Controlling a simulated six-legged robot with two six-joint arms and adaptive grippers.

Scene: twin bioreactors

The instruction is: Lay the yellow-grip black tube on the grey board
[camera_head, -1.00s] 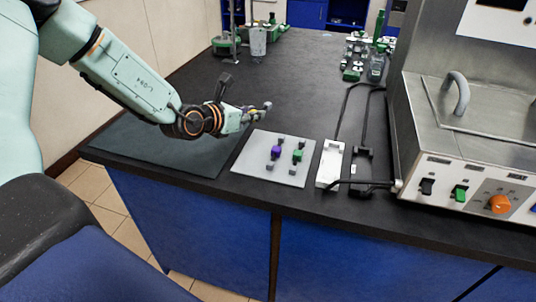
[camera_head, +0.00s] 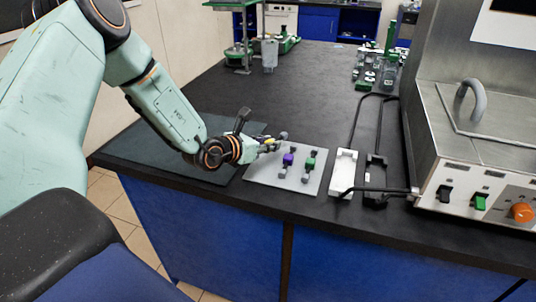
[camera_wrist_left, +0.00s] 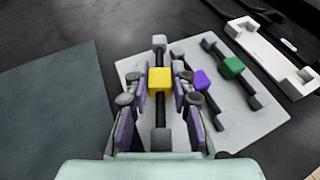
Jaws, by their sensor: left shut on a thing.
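My left gripper (camera_head: 272,144) is shut on the yellow grip (camera_wrist_left: 160,80) of a black tube with grey ends (camera_wrist_left: 160,42). In the left wrist view the tube lies lengthwise between the fingers, over the left part of the grey board (camera_wrist_left: 242,128). Whether it touches the board I cannot tell. The board also shows in the head view (camera_head: 266,174), where the gripper is at its back left edge. A purple-grip tube (camera_head: 288,160) and a green-grip tube (camera_head: 309,164) lie on the board, right of the held tube. My right gripper is not in view.
A white holder (camera_head: 344,174) and a black holder with a looped cable (camera_head: 376,178) are right of the board. A steel machine (camera_head: 470,150) with switches stands farther right. A dark mat (camera_head: 180,150) lies left. Glassware and green equipment stand at the back.

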